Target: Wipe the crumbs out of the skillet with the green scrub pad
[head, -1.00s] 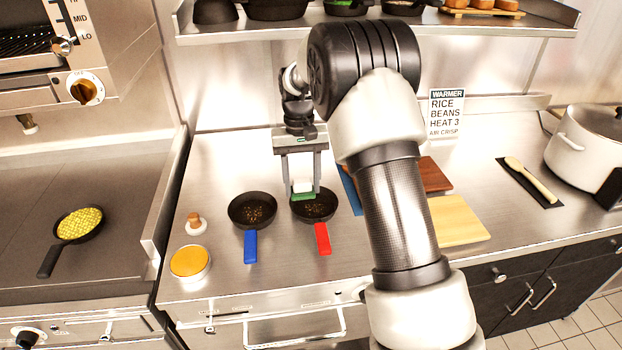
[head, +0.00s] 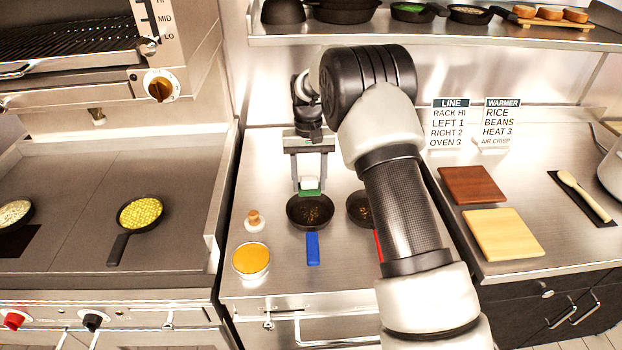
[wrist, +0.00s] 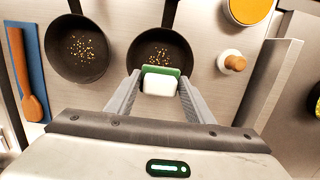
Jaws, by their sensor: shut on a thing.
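My gripper (head: 309,180) is shut on the white block (wrist: 160,84) of the green scrub pad (head: 310,192). The pad's green edge (wrist: 161,70) shows beyond the block in the wrist view. The pad is at the back rim of the blue-handled skillet (head: 300,222); I cannot tell whether it touches. Crumbs (wrist: 160,53) show in this skillet. The red-handled skillet (head: 358,207) is to the right, partly hidden by my arm. In the wrist view, a second dark skillet (wrist: 60,60) on the left holds many yellowish crumbs (wrist: 83,48).
A wooden-knobbed white object (head: 254,221) and an orange-topped round container (head: 251,259) stand left of the skillets. A wooden spoon (wrist: 34,105) lies on a blue strip (wrist: 36,60). Cutting boards (head: 503,234) lie right of my arm. A shelf (head: 420,33) with pans hangs above.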

